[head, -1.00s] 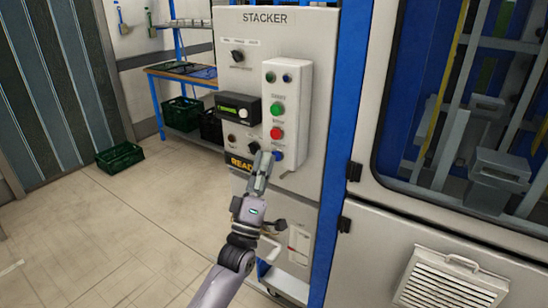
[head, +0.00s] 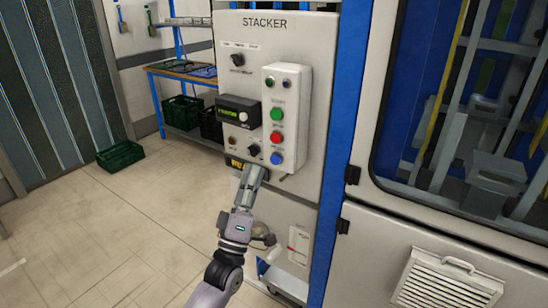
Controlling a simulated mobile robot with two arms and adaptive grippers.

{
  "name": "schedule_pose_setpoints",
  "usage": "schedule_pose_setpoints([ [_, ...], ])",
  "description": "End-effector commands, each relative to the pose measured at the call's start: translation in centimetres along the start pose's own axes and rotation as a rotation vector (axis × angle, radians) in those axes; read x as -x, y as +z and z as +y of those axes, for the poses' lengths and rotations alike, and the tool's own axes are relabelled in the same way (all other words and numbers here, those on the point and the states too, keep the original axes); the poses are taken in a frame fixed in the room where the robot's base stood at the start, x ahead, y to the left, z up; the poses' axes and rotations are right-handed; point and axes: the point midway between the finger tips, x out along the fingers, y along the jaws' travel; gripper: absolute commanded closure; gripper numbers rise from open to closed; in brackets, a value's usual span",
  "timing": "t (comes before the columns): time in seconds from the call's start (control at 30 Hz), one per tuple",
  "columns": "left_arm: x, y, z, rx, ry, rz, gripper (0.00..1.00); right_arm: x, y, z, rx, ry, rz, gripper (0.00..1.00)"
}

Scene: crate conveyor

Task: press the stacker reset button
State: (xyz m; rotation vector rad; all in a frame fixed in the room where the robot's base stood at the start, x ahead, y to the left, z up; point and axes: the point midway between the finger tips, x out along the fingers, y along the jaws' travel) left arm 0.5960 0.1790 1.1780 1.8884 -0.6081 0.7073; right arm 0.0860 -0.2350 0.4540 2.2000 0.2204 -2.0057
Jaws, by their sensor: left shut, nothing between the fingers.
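The stacker control panel (head: 232,90) is a pale cabinet face labelled STACKER. On it a raised white button box (head: 294,128) carries a green button (head: 277,114), a red button (head: 276,137) and, lowest, a blue button (head: 276,158). The small labels are too blurred to read, so I cannot confirm which is reset. My left gripper (head: 256,166) is shut and empty. Its tips are left of and slightly below the blue button, over the lower part of the panel, and appear apart from the button. My right gripper is not in view.
Left of the box are a dark display unit (head: 238,112) and black knobs. A blue frame post (head: 343,120) and windowed enclosure stand at right. A green crate (head: 120,155) lies on open floor at left.

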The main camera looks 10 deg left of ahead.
Motion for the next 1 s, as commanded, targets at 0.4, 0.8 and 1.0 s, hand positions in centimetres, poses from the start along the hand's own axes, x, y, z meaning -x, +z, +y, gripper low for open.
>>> schedule_pose_setpoints([
  [0.4,1.4,-1.1,1.0,-0.001,0.0,0.0,1.0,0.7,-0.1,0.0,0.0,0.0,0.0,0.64],
  [0.8,1.4,-1.0,1.0,-0.001,0.0,0.0,1.0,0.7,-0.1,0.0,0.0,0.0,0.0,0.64],
  [1.0,2.8,0.2,-1.2,-0.039,-0.061,-0.038,1.0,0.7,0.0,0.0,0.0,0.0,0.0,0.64],
])
